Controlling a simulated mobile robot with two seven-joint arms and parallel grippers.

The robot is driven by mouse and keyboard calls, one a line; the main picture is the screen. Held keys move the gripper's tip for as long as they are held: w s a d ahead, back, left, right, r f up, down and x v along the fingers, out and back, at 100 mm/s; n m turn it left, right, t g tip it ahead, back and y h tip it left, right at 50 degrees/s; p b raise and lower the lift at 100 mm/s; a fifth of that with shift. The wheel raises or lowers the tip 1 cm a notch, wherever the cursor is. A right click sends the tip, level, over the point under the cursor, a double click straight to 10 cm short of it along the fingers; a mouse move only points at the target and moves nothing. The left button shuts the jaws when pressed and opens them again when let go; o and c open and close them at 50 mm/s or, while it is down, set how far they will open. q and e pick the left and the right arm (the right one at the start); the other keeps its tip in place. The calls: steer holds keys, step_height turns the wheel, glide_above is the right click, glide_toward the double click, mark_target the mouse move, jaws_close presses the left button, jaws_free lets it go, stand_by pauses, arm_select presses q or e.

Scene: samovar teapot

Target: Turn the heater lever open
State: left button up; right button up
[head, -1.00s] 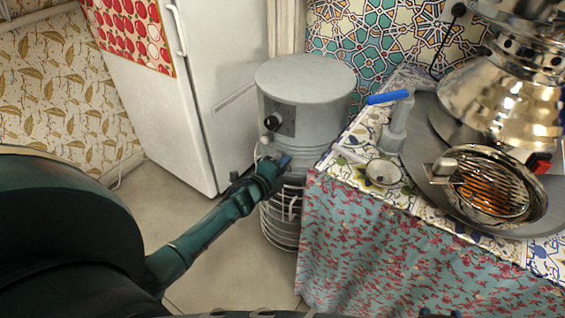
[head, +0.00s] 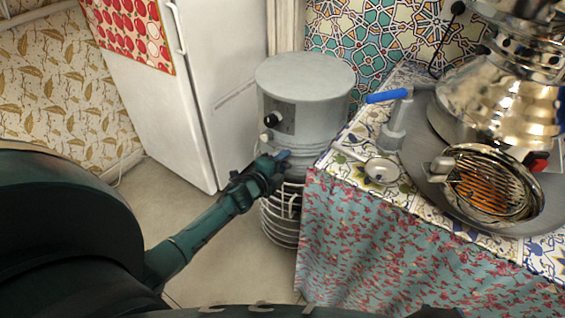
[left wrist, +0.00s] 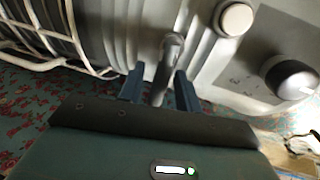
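The heater (head: 303,80) is a grey cylinder with a flat round top, standing on the floor between the fridge and the table. A black knob (head: 272,119) and a pale round button sit on its side; both also show in the left wrist view. The heater lever (left wrist: 172,48) is a short grey metal rod on the heater's side. My left gripper (head: 282,157) is at the front of the heater. In the left wrist view the gripper (left wrist: 159,84) has its blue fingers apart, one on each side of the lever, with visible gaps. My right gripper is not seen.
A white wire cage (head: 282,222) surrounds the heater's lower part. A cloth-covered table (head: 380,235) stands close on the right, holding a blue-handled tap (head: 396,118), a small dish (head: 382,171) and a shiny samovar (head: 500,95). The white fridge (head: 215,50) stands behind left.

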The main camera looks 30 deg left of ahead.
arm_select(q)
steer(key=shift+s, duration=0.1)
